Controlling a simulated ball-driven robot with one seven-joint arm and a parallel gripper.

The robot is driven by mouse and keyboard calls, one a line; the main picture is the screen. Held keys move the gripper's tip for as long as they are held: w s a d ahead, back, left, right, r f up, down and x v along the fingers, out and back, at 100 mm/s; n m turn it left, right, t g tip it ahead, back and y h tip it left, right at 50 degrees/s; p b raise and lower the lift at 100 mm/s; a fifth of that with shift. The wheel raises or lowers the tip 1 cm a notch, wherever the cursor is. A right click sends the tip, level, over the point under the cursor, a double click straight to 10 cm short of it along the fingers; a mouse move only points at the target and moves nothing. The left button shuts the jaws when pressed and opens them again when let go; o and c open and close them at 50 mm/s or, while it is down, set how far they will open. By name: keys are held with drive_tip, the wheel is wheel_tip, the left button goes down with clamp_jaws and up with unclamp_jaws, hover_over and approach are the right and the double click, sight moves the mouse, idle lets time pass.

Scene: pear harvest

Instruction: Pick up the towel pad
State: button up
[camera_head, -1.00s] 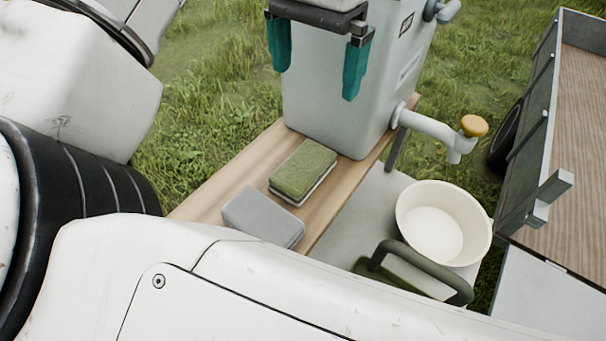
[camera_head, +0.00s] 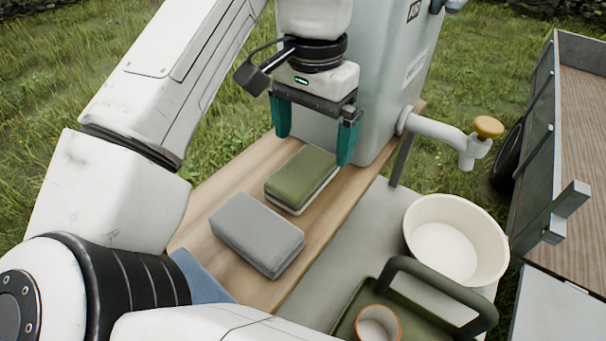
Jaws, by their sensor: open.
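Two block-shaped pads lie on the wooden bench: a green pad (camera_head: 303,174) with a pale lower layer, and a grey pad (camera_head: 257,234) nearer to me. A blue piece (camera_head: 203,281) shows partly at the bench's near end, mostly hidden by my arm. I cannot tell for sure which of these is the towel pad. My gripper (camera_head: 314,149) is open and empty, teal fingers pointing down. It hangs over the far end of the green pad, one finger toward each side. I cannot tell its exact height above the pad.
A grey tank (camera_head: 385,90) with a spout and yellow knob (camera_head: 488,127) stands at the bench's far end, close behind my gripper. Right of the bench are a white basin (camera_head: 455,238), a green handled tray (camera_head: 345,327) with an orange-rimmed cup (camera_head: 378,325), and a cart (camera_head: 575,100).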

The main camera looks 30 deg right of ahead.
sight(307, 165)
drive_tip(key=f, duration=0.2)
drive_tip(key=a+f, duration=0.1)
drive_tip(key=f, duration=0.1)
drive_tip(key=shift+f, duration=0.65)
drive_tip(key=shift+c, duration=0.4)
drive_tip(key=c, duration=1.1)
drive_tip(key=shift+r+p, duration=0.1)
drive_tip(key=shift+p, duration=0.2)
drive_tip(key=shift+r, duration=0.1)
